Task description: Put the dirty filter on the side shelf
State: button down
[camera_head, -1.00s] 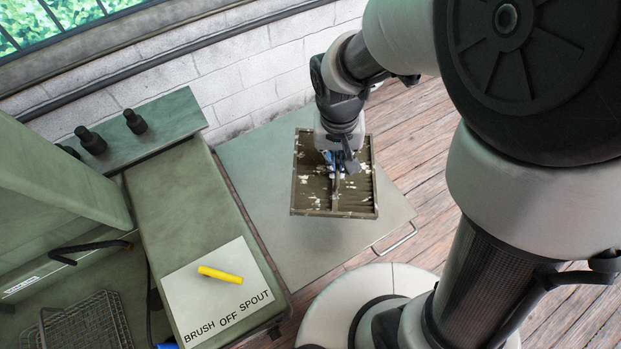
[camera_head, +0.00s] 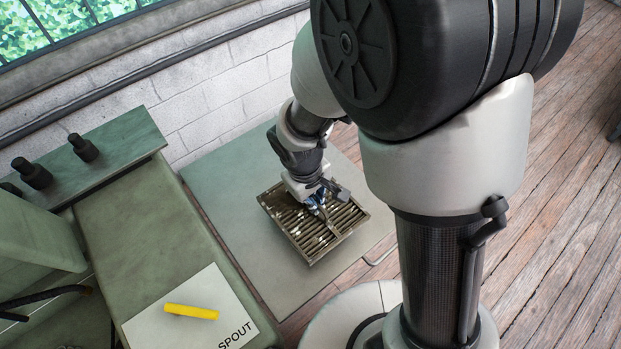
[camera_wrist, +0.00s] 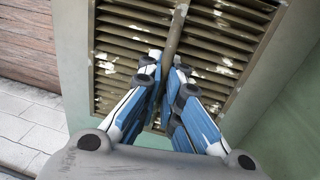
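The dirty filter (camera_head: 300,228) is a brown, slatted rectangular panel with pale patches and a raised middle bar. In the head view it is over the grey-green side shelf (camera_head: 228,180), slightly turned. I cannot tell whether it touches the shelf. My gripper (camera_head: 318,205) is above the filter's middle. In the wrist view, the blue-and-grey fingers of my gripper (camera_wrist: 168,85) close around the middle bar of the filter (camera_wrist: 120,50). The fingers hide part of the bar and the near slats.
To the left is a green bench (camera_head: 140,225) with a white card (camera_head: 155,335) and a yellow stick (camera_head: 192,312). Black knobs stand on its back ledge (camera_head: 115,145). A white brick wall (camera_head: 210,100) is behind the shelf. Wooden floor (camera_head: 560,230) lies right.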

jog(key=shift+f+b, duration=1)
jog(key=shift+f, duration=1.85)
jog(key=shift+f, duration=0.15)
jog(key=c, duration=1.8)
grip_release()
